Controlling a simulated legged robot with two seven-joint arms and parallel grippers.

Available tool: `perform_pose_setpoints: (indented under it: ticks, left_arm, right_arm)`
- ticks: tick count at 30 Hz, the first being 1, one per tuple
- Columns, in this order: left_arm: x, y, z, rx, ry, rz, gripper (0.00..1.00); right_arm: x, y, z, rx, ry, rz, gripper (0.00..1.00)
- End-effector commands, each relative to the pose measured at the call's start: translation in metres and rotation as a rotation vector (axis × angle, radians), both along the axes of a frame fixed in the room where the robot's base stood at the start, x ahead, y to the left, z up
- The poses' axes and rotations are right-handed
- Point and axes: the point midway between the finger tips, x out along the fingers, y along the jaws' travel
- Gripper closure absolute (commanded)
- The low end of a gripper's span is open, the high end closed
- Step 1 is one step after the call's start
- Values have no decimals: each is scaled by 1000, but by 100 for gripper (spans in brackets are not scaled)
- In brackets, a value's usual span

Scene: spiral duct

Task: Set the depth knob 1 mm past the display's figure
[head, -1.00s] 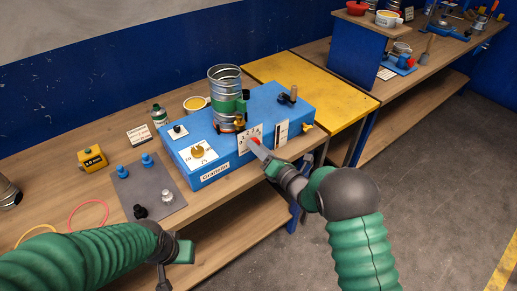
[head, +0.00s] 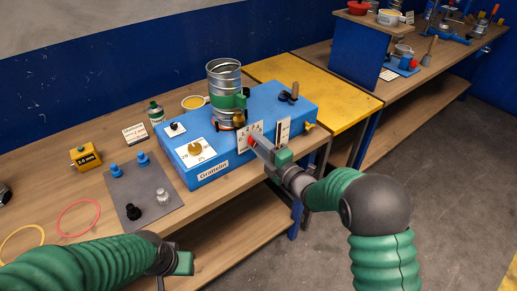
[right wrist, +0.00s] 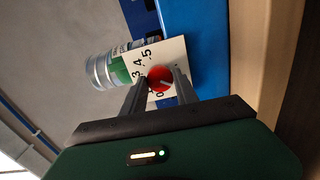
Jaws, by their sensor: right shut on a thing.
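The depth knob is a red knob (right wrist: 159,79) on a white dial plate (right wrist: 170,58) with printed figures, on the front of the blue machine (head: 222,172). My right gripper (right wrist: 160,84) is shut on the knob, one finger on each side.
A metal spiral duct (head: 224,85) stands on the machine. Another white dial (head: 195,152) with a brass knob is on its left part. A grey mat (head: 140,192) holds blue, black and silver pieces. Coloured rings (head: 78,217) lie on the wooden bench.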

Motion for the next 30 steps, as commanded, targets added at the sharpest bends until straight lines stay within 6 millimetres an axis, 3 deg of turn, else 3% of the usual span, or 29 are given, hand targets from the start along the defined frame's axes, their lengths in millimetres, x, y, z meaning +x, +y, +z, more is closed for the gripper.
perform_pose_setpoints:
  ticks: [1, 13, 30]
  left_arm:
    - [0, 0, -5, 0, 0, 0, 64]
    - [0, 0, -15, 0, 0, 0, 64]
    - [0, 0, -14, 0, 0, 0, 64]
  right_arm:
    - [-1, -2, -7, 30, 35, -2, 100]
    - [-1, -1, -7, 338, 260, -4, 100]
    - [-1, -1, -8, 775, 582, -8, 100]
